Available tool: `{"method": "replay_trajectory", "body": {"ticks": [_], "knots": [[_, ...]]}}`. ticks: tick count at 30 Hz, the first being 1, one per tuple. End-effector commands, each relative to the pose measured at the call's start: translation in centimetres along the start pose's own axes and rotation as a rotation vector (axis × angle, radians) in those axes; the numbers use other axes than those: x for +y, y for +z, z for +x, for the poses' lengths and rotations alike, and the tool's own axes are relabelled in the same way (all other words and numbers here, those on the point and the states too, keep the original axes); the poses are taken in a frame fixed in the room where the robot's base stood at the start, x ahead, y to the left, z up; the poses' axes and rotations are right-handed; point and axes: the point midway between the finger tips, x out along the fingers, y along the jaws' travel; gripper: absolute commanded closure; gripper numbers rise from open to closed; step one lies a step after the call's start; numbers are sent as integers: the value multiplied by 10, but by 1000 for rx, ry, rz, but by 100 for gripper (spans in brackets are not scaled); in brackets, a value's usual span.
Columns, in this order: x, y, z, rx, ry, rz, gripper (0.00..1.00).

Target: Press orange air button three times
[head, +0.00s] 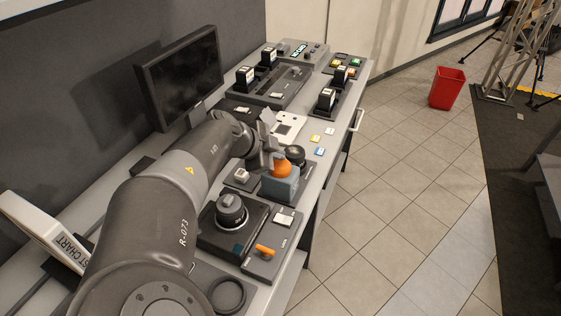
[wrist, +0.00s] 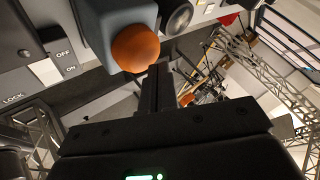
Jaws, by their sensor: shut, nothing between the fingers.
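The orange air button (head: 283,169) is a round dome on top of a blue-grey box (head: 280,187) on the console bench. In the wrist view the orange button (wrist: 135,48) shows at the upper middle, on its box (wrist: 108,18). My gripper (wrist: 157,72) is shut and empty, its fingertips close beside the dome in that view. I cannot tell whether they touch it. In the head view my gripper (head: 272,155) is just above and behind the button, partly covered by my own arm.
A dark round knob (head: 295,154) stands right behind the button. A large dial (head: 231,209) and an orange lever (head: 265,250) are in front. An on/off switch (wrist: 60,58) lies to the left in the wrist view.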

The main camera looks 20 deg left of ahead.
Motion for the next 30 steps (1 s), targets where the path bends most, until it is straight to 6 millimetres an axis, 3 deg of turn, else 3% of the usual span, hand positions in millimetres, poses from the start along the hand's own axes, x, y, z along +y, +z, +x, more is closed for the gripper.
{"method": "replay_trajectory", "body": {"ticks": [30], "knots": [[4,4,6,1,1,0,100]]}}
